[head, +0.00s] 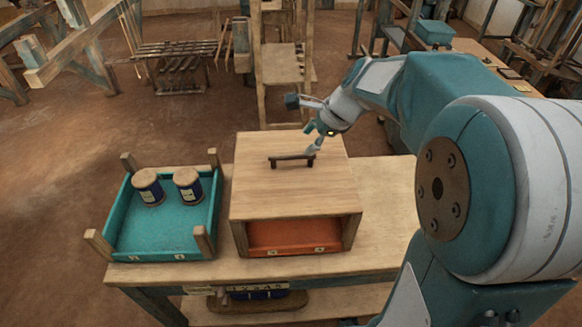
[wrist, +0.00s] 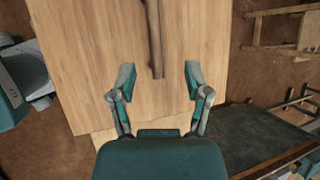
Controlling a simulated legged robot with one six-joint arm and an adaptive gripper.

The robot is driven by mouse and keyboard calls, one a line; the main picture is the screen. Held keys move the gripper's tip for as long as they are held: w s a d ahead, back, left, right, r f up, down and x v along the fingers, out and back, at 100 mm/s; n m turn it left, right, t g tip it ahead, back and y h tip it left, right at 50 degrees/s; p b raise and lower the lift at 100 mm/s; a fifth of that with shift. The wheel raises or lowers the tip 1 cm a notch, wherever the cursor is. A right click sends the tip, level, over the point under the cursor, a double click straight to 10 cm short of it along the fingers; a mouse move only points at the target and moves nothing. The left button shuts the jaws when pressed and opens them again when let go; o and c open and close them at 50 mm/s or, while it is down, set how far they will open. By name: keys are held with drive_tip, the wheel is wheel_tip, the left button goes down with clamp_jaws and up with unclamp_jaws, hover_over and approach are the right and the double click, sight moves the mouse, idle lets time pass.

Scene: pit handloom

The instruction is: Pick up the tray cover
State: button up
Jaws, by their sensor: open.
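The tray cover (head: 290,197) is a flat light-wood board lying on top of a wooden box-like frame on the table. A dark bar handle (head: 290,159) stands on it near its far side. In the wrist view the cover (wrist: 100,60) fills the middle, and the handle (wrist: 155,38) runs down from the top edge to between the fingertips. My gripper (head: 314,138) is above the cover's far right part, near the handle's right end. In the wrist view my gripper (wrist: 157,78) is open, its fingers on either side of the handle's end, with nothing held.
An orange tray (head: 290,236) shows under the cover. A teal tray (head: 170,232) with corner posts stands at left, holding two spools, one of them here (head: 188,184). Bare table (head: 390,195) lies right of the cover. A wooden chair (head: 283,70) stands behind the table.

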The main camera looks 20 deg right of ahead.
sight(292, 155)
drive_tip(key=shift+x, duration=1.1)
drive_tip(key=x, duration=0.3)
drive_tip(key=a+x, duration=0.1)
drive_tip(key=x, duration=0.1)
drive_tip(key=shift+s+f, duration=0.1)
drive_tip(key=shift+s, duration=0.15)
drive_tip(key=shift+w+f, duration=0.1)
drive_tip(key=shift+f, duration=0.05)
drive_tip(key=shift+d, duration=0.15)
drive_tip(key=shift+c, duration=1.2)
drive_tip(key=c, duration=0.6)
clamp_jaws()
